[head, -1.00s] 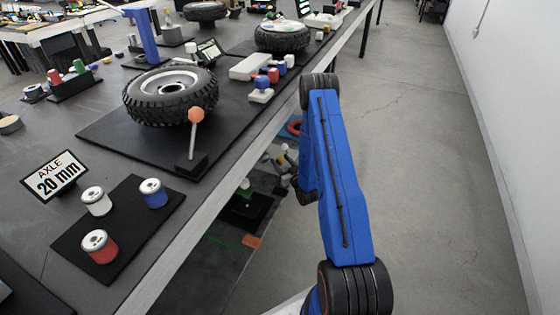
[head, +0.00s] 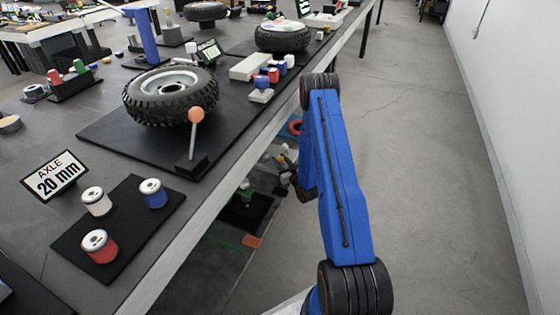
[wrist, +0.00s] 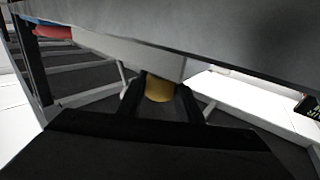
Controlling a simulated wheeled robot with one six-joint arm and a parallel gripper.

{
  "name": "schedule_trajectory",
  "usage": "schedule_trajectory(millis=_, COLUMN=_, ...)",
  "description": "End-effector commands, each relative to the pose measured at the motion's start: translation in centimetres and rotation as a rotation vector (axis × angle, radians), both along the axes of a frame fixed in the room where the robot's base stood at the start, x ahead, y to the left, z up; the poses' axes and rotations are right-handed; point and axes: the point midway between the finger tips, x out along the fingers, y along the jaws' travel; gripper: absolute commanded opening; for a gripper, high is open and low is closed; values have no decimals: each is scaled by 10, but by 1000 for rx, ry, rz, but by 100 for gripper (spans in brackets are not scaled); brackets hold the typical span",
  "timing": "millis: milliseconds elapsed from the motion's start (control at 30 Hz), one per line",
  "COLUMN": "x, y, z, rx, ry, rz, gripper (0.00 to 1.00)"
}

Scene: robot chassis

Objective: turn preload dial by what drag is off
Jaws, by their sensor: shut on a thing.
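In the wrist view, the two dark fingers of my gripper (wrist: 160,98) are shut on a yellow rounded thing (wrist: 159,88). Only part of it shows between the fingers, and I cannot tell whether it is the preload dial. It sits close under a grey edge. In the head view my blue arm reaches down beside the bench, and I cannot make out the gripper clearly there. A wheel with a black tire (head: 170,94) lies on a dark mat, with an orange-knobbed lever (head: 196,116) in front of it.
The grey bench (head: 110,120) fills the left. An "AXLE 20 mm" sign (head: 55,178) stands by red, white and blue capped cans on a dark mat (head: 128,238). Several small things lie on a lower level beneath the bench edge. Open floor (head: 420,150) lies to the right.

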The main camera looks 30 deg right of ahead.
Motion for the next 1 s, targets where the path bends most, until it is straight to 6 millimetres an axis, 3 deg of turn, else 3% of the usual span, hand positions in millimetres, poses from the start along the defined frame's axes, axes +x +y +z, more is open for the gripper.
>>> schedule_trajectory(millis=367, x=-1, y=-3, z=0, rx=-1, ry=0, rz=215, gripper=10)
schedule_trajectory(millis=1000, x=0, y=0, z=-1, rx=-3, ry=0, rz=804, gripper=10)
